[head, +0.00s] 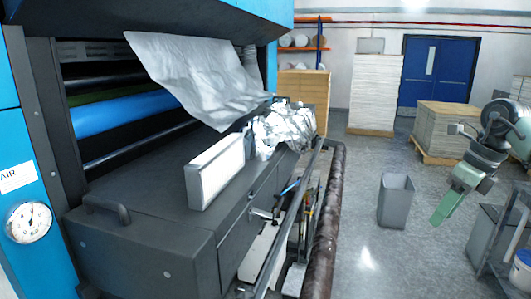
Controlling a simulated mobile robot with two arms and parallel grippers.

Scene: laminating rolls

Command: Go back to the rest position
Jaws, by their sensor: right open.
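My right gripper (442,206) hangs in free air at the right side of the head view, with its green finger part pointing down and to the left. It is open, and I see nothing in it. It appears to the right of the grey bin (396,203) in the picture. My left gripper is out of view.
The laminating machine (150,235) fills the left, with a hanging silvery sheet (190,75), a white block (217,172) and crumpled film (282,130) on it. A dark roll (326,230) runs along its side. A cart (490,245) stands at right.

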